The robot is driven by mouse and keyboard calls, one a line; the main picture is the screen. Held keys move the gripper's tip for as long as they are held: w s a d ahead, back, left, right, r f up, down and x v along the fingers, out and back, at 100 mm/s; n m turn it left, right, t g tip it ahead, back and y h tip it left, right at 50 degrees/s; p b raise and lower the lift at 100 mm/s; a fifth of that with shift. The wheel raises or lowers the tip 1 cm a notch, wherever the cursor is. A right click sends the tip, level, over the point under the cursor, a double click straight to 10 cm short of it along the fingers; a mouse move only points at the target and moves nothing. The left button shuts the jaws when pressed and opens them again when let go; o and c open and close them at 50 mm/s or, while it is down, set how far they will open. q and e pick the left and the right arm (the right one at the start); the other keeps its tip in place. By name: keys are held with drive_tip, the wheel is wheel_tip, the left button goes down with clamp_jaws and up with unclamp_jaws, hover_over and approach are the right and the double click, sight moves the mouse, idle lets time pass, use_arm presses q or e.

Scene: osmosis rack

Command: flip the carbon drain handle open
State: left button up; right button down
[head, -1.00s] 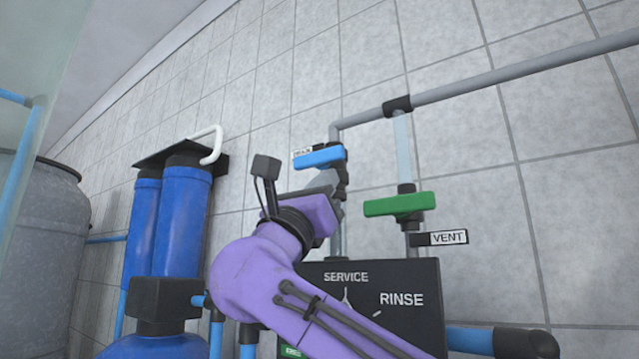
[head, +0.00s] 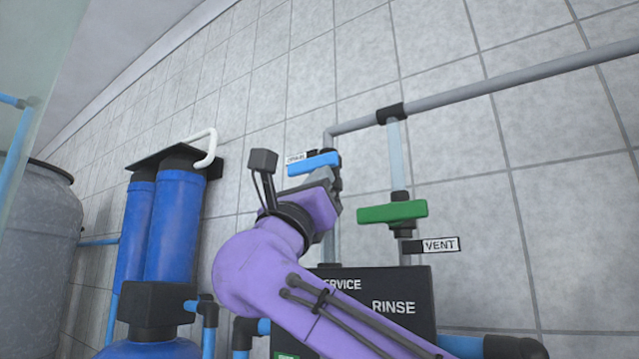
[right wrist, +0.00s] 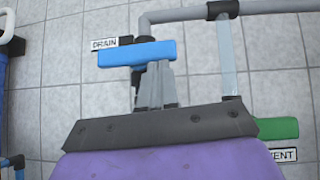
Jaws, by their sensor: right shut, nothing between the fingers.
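The blue drain handle (head: 314,163) lies level on the vertical grey pipe, beside a small DRAIN label (head: 296,158). In the right wrist view the handle (right wrist: 137,53) reaches left and right just beyond my fingertips. My right gripper (right wrist: 158,72) is shut and empty, its grey fingers pointing up at the underside of the handle. Whether the fingertips touch it I cannot tell. In the head view my purple right wrist hides most of the fingers and part of the valve below the handle. My left gripper is not in view.
A green vent handle (head: 393,212) with a VENT label (head: 440,245) sits to the right. A black SERVICE/RINSE panel (head: 405,285) stands below. Blue filter cylinders (head: 175,225) stand at the left, and a grey pipe (head: 480,93) runs along the wall.

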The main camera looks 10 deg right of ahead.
sight(332, 152)
drive_tip(key=shift+n+t+y, duration=0.3)
drive_tip(key=shift+n+y, duration=0.1)
drive_tip(key=n+y, duration=0.1)
drive_tip(key=r+n+t+y, duration=0.1)
drive_tip(key=s+d+r+n+t+y, duration=0.1)
drive_tip(key=n, duration=0.1)
drive_tip(key=shift+y, duration=0.4)
drive_tip(key=shift+s+d+r+p, duration=0.15)
drive_tip(key=shift+r+p, duration=0.2)
drive_tip(key=shift+r, duration=0.25)
drive_tip(key=shift+s+d+r+p, duration=0.1)
drive_tip(key=shift+r+p, duration=0.25)
drive_tip(key=shift+r, duration=0.25)
drive_tip(key=shift+w+a+r+n+p, duration=0.15)
drive_tip(key=shift+r+n+p, duration=0.1)
drive_tip(key=shift+r+p, duration=0.3)
drive_tip(key=shift+w+a+r+n+p, duration=0.15)
drive_tip(key=shift+r+n+p, duration=0.1)
drive_tip(key=shift+r+p, duration=0.3)
drive_tip(key=shift+y, duration=0.4)
drive_tip(key=shift+f, duration=0.1)
